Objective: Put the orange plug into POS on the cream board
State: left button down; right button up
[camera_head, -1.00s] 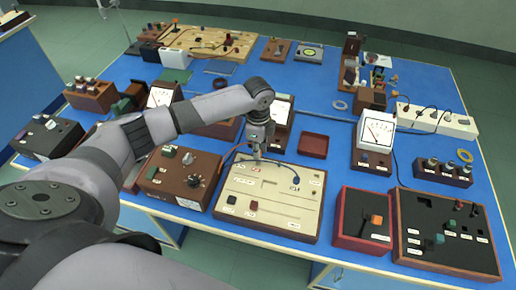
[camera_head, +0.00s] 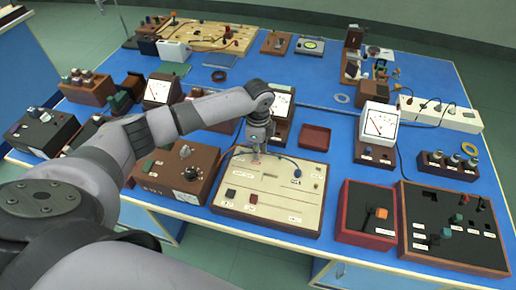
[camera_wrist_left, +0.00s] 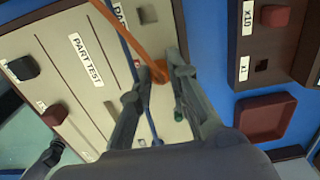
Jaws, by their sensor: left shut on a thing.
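The cream board (camera_head: 270,201) lies in a brown frame near the front edge of the bench. My left gripper (camera_head: 257,153) points down over the back left part of the board. In the left wrist view, my left gripper (camera_wrist_left: 160,82) is shut on the orange plug (camera_wrist_left: 160,92), whose orange lead (camera_wrist_left: 127,32) runs up and left. A blue lead (camera_wrist_left: 148,112) passes close to the plug. The POS label cannot be read, and I cannot tell whether the plug touches the board. My right gripper is not in view.
A brown box with a knob (camera_head: 172,186) stands left of the board. A red-framed box with an orange part (camera_head: 378,213) and a wide dark panel (camera_head: 452,249) stand right. An empty red tray (camera_head: 314,137) and a meter (camera_head: 283,103) are behind.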

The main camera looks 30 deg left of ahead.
pick_arm(q)
jog(key=c, duration=1.4)
grip_release()
jog(key=shift+c, duration=0.2)
notch_tip(320, 180, up, 12)
